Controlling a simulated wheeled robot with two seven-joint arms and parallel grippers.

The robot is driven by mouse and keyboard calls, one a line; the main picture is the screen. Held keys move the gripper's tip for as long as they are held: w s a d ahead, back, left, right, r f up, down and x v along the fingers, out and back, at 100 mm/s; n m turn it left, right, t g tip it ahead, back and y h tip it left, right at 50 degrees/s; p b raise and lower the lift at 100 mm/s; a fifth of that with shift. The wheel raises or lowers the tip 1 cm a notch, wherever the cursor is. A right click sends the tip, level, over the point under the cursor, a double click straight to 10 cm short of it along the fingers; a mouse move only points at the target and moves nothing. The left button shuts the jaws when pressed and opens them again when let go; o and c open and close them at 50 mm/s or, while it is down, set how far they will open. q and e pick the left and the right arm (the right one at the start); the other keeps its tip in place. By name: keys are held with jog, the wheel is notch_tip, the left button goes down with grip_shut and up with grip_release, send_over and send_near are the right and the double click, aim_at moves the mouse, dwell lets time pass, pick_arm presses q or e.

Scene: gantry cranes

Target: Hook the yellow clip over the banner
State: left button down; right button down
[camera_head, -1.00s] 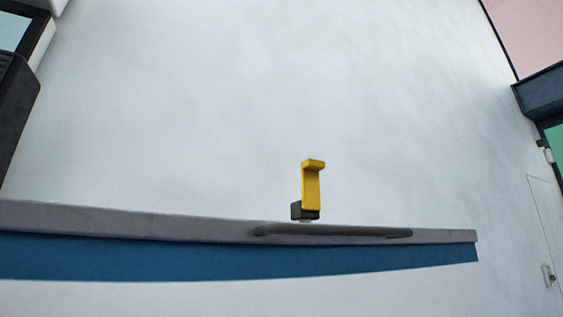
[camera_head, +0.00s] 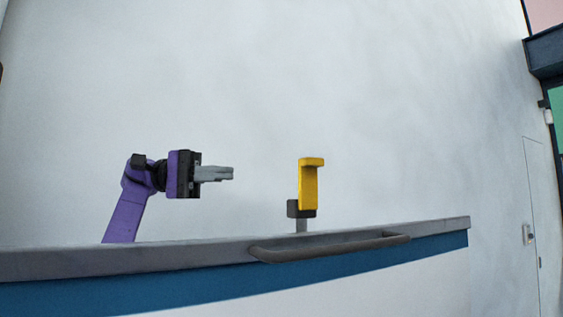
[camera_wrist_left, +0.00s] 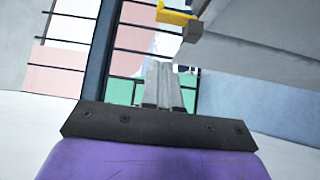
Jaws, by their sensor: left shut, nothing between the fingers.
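The yellow clip (camera_head: 308,190) stands upright with a hooked top on a dark block (camera_head: 294,209) on a short post, behind the grey top edge of a blue and white panel. No separate banner can be told apart from this panel (camera_head: 380,264). My left gripper (camera_head: 232,173) is shut and empty, left of the clip at about its height, fingers pointing right, with a clear gap between. In the left wrist view the shut fingers (camera_wrist_left: 164,75) show below the clip (camera_wrist_left: 175,15), which is partly cut off at the top edge. My right gripper is not in view.
A dark curved bar (camera_head: 330,246) runs along the panel's grey edge (camera_head: 120,260). A large pale wall fills the back. A door (camera_head: 535,235) and dark frames stand at the far right. Space around the clip looks clear.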

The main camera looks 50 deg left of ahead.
pick_arm(q)
send_near(303, 168)
jog(key=w+d, duration=0.3)
jog(key=w, duration=0.1)
jog(key=shift+w+d, duration=0.25)
jog(key=shift+d, duration=0.1)
jog(key=shift+s+d, duration=0.25)
jog(key=shift+d, duration=0.15)
jog(key=shift+w, duration=0.1)
jog(key=shift+d, duration=0.2)
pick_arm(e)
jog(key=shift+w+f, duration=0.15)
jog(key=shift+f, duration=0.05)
